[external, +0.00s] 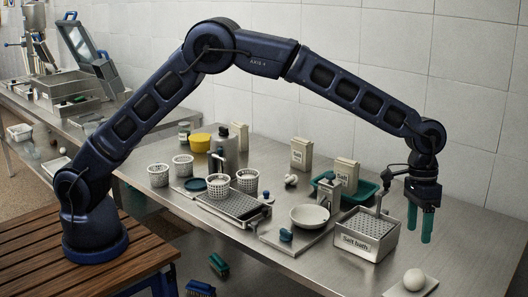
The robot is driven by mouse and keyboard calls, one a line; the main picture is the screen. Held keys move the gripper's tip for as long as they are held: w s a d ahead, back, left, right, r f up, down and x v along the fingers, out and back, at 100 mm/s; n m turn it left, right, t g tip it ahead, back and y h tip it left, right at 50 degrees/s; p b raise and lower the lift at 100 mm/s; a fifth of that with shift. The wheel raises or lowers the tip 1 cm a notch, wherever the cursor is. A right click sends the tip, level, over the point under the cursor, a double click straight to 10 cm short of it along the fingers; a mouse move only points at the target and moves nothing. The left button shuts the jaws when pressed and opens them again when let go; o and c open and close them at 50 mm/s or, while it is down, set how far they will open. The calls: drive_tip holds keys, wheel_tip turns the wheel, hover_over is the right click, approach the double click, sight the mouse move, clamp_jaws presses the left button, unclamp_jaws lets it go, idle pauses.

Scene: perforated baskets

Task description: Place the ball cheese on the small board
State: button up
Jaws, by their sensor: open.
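A round white ball cheese (414,279) sits on a small pale board (431,286) at the front right of the steel table, partly cut by the lower picture edge. My gripper (420,238) points down with its two green fingers apart and nothing between them. In the picture it is above the ball and board and just right of the salt bath, apart from the ball. Its exact height over the table cannot be told.
The salt bath (366,244), a metal box, stands left of my gripper. A white bowl (310,215), a green tray (360,194), perforated baskets (247,180) and salt cartons (302,154) crowd the table's middle. The table's right side (470,235) is clear.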

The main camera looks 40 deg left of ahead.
drive_tip(key=w+a+r+n+t, duration=0.1)
drive_tip(key=w+a+r, duration=0.3)
drive_tip(key=a+r, duration=0.5)
drive_tip(key=w+a+r+n+t, duration=0.1)
drive_tip(key=w+a+r, duration=0.35)
drive_tip(key=a, duration=0.85)
drive_tip(key=s+a+r+n+t, duration=0.1)
drive_tip(key=a+r, duration=0.4)
drive_tip(key=a, duration=0.6)
drive_tip(key=s+a+r+n, duration=0.1)
drive_tip(key=a+r, duration=0.3)
drive_tip(key=a, duration=0.7)
drive_tip(key=s+a+r+n+t, duration=0.1)
drive_tip(key=s+a, duration=0.5)
drive_tip(key=a, duration=0.4)
drive_tip(key=s+a+r+n+t, duration=0.1)
drive_tip(key=s+a+n, duration=0.1)
drive_tip(key=s+a, duration=0.6)
drive_tip(key=s+a+f+n+y, duration=0.1)
drive_tip(key=s+a+f, duration=0.2)
drive_tip(key=s+a, duration=0.3)
drive_tip(key=s+a+f+n+t, duration=0.1)
drive_tip(key=s+a+f, duration=0.1)
drive_tip(key=s+a, duration=0.4)
drive_tip(key=shift+s+a+f+y, duration=0.35)
drive_tip(key=shift+a+f+y, duration=0.05)
drive_tip(key=shift+a, duration=0.5)
